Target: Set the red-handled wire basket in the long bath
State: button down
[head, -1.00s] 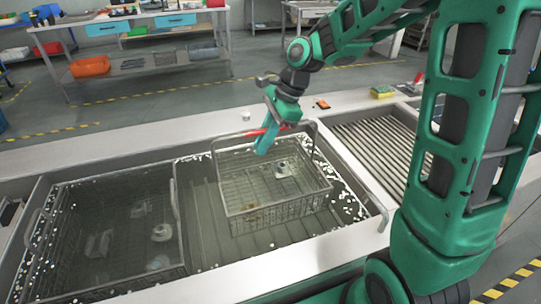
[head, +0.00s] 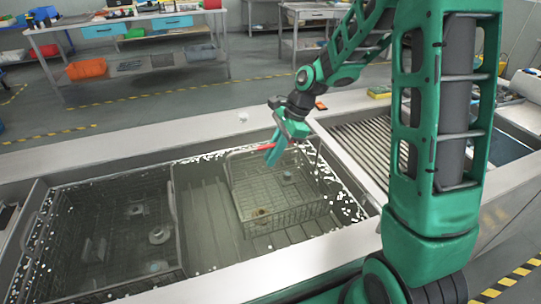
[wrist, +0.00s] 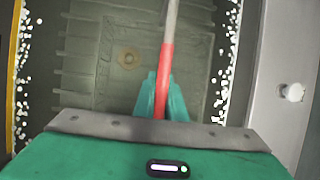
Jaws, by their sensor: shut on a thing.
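The wire basket (head: 285,217) is in the right part of the long bath (head: 205,210), sunk in the murky liquid and looking about level. I cannot tell if it touches the bath floor. Small metal parts show inside it. Its red handle grip (head: 266,147) is above the liquid and also shows in the wrist view (wrist: 168,60). My gripper (head: 276,150) is shut on the red grip, with its teal fingers (wrist: 162,97) on both sides of it. The fingers hide part of the handle.
A second wire basket (head: 100,235) with parts lies in the left part of the bath. White floating bits (head: 345,205) line the bath edges. A slatted draining area (head: 370,150) is to the right. A small white item (head: 243,116) stands on the back ledge.

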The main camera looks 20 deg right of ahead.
jog(key=c, duration=1.8)
grip_release()
jog(key=v, duration=1.2)
jog(key=shift+r, duration=0.1)
jog(key=s+d+n+h, duration=0.1)
jog(key=s+d+n, duration=0.2)
jog(key=s, duration=0.7)
jog(key=s+d+f+n+h, duration=0.1)
jog(key=s+d+n, duration=0.3)
jog(key=s, duration=0.6)
jog(key=s+d+f+n+g+h, duration=0.1)
jog(key=s+d+n, duration=0.3)
jog(key=s, duration=0.6)
jog(key=shift+s+d+h, duration=0.15)
jog(key=shift+d+h, duration=0.6)
jog(key=shift+h, duration=0.05)
